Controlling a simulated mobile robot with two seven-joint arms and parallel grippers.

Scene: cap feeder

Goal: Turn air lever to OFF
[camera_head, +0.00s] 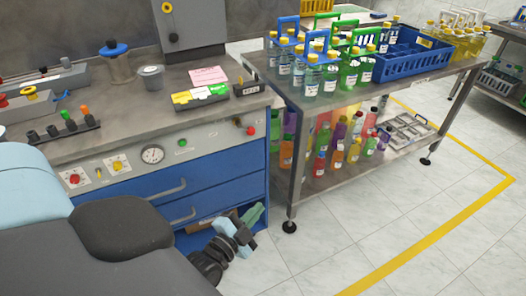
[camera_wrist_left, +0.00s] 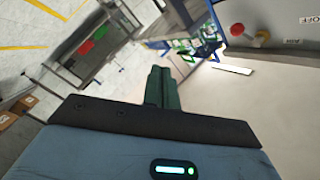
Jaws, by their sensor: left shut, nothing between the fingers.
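The air lever is a red handle (camera_head: 250,130) on a small brass body, at the right end of the grey front panel. In the left wrist view, the red handle (camera_wrist_left: 237,30) lies left of the brass body (camera_wrist_left: 262,35). An OFF label (camera_wrist_left: 312,19) shows to their right; a smaller label below is illegible. My left gripper (camera_head: 252,215) is below and in front of the panel, near the drawers' right edge, apart from the lever. Its green fingers (camera_wrist_left: 160,88) are together and empty. My right gripper is not in view.
The blue drawers (camera_head: 215,172) have protruding handles. A pressure gauge (camera_head: 153,154) and knobs sit further left on the panel. A steel table (camera_head: 350,100) with bottle carriers and a blue crate (camera_head: 405,68) stands to the right. The tiled floor in front is clear.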

